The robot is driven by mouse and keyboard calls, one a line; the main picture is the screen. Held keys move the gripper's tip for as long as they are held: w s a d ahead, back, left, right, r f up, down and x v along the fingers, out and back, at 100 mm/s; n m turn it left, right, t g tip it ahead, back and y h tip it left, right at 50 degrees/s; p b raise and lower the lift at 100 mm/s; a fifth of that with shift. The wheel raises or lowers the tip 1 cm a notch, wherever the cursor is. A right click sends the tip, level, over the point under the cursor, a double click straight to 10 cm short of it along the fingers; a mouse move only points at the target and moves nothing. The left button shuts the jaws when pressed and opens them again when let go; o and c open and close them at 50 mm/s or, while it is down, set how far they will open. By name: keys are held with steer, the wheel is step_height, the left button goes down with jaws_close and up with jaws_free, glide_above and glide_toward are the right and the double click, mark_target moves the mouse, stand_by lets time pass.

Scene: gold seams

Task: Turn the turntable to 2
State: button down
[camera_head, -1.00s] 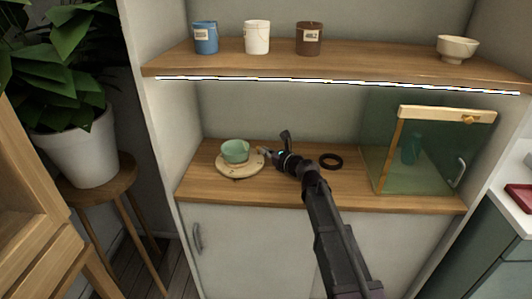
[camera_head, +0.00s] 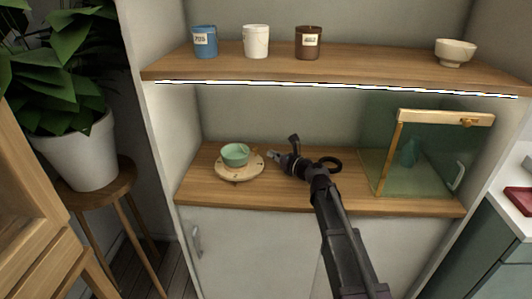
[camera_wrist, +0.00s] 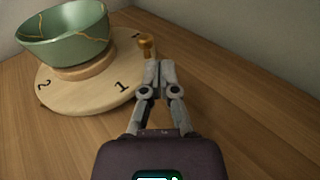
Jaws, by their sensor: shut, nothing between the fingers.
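The turntable (camera_head: 239,173) is a round pale wooden disc on the cabinet's wooden counter. In the wrist view, the turntable (camera_wrist: 75,108) has dark numerals on top: a 2 at its left and a 1 at its near side, with another mark partly visible at the far right. A brass knob (camera_wrist: 147,46) stands at its right edge. A green bowl with gold seams (camera_wrist: 65,36) sits on a raised wooden centre. My gripper (camera_head: 272,155) is right of the turntable. In the wrist view, my gripper (camera_wrist: 160,66) is shut and empty, its tips just short of the knob; contact is not visible.
A dark ring (camera_head: 330,164) lies behind my wrist. A glass case with a gold frame (camera_head: 402,150) stands at the counter's right. A shelf (camera_head: 360,71) with cups and a bowl runs above. Bare counter lies right of the turntable.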

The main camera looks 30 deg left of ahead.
steer(key=v, duration=0.3)
steer(key=w+v, duration=0.1)
steer(key=v, duration=0.2)
steer(key=w+v, duration=0.1)
steer(key=v, duration=0.3)
steer(key=shift+w+d+p, duration=0.15)
steer(key=shift+d+p, duration=0.05)
steer(key=shift+p, duration=0.15)
